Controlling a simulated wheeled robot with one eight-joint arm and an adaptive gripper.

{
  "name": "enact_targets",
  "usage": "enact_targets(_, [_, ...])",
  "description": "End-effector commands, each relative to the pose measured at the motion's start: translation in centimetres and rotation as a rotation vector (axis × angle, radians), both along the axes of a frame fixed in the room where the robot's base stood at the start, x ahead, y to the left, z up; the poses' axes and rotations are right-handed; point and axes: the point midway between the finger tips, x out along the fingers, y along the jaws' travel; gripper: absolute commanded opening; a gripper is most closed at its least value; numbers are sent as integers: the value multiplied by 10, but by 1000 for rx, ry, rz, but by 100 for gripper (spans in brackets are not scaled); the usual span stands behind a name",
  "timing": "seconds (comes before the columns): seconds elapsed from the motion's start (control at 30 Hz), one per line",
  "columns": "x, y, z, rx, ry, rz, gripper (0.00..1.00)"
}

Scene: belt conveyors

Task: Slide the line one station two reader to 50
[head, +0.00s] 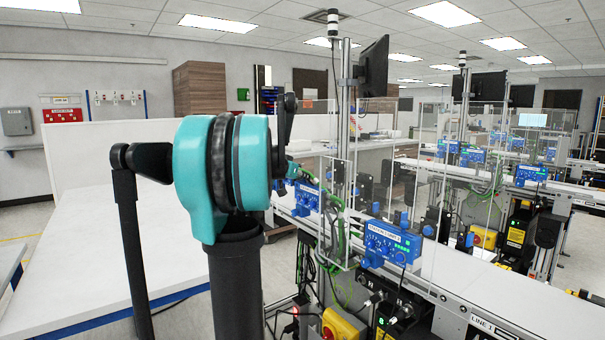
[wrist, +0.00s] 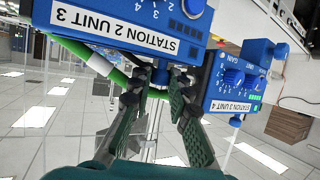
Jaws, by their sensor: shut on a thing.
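The line 1 conveyor (head: 470,275) runs from front right to back left. Blue boxes (head: 393,243), clear guards (head: 340,200) and green cables crowd its near side. A green cable (wrist: 95,62) passes left of my fingers. A white table (head: 100,250) stands at left.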

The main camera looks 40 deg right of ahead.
Motion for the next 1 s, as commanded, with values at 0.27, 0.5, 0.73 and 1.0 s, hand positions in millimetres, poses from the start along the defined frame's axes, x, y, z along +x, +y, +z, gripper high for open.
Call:
enact_targets(0.27, [-1, 1, -15, 2, -1, -2, 0])
enact_targets(0.5, [-1, 1, -16, 3, 0, -3, 34])
enact_targets(0.73, [-1, 0, -15, 1, 0, -1, 37])
enact_targets(1.0, [-4, 15, -8, 1, 1, 1, 37])
